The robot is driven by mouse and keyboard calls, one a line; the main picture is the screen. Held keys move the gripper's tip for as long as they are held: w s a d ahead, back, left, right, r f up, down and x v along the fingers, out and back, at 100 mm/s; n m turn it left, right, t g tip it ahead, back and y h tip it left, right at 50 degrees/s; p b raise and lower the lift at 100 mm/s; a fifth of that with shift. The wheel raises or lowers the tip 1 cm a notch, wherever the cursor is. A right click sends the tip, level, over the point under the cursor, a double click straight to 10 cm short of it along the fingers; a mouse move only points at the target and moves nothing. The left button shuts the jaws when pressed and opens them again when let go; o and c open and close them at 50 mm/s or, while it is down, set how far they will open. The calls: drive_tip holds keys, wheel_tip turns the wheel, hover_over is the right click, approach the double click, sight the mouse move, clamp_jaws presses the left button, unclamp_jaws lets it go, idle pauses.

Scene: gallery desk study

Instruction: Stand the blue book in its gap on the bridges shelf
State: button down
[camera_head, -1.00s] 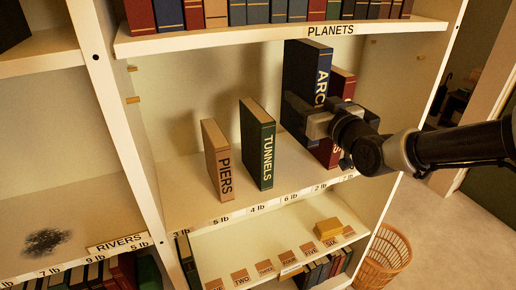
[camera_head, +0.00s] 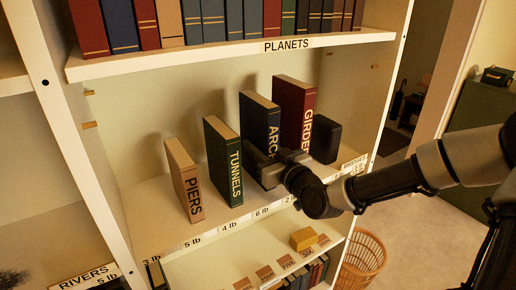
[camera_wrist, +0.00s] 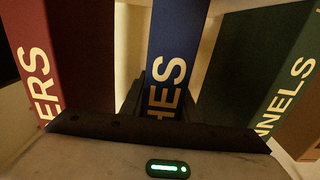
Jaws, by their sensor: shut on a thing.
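The blue book (camera_head: 260,118), lettered ARCHES, is upright on the bridges shelf (camera_head: 150,230), between the green TUNNELS book (camera_head: 222,160) and the red GIRDERS book (camera_head: 294,110). My gripper (camera_head: 264,168) is shut on its lower spine and hides its foot, so I cannot tell whether it touches the board. In the wrist view the blue book (camera_wrist: 172,50) is between the jaws, with gaps to the red book (camera_wrist: 65,60) on the left and the green book (camera_wrist: 262,70) on the right.
The tan PIERS book (camera_head: 183,178) stands left of TUNNELS. A dark block (camera_head: 325,140) is right of GIRDERS. The PLANETS shelf (camera_head: 230,53) full of books is above. A yellow block (camera_head: 303,239) sits below, and a wicker basket (camera_head: 362,262) is on the floor.

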drive_tip(key=shift+f, duration=0.1)
drive_tip(key=shift+f, duration=0.15)
drive_tip(key=c, duration=1.4)
unclamp_jaws()
drive_tip(key=shift+o, duration=0.2)
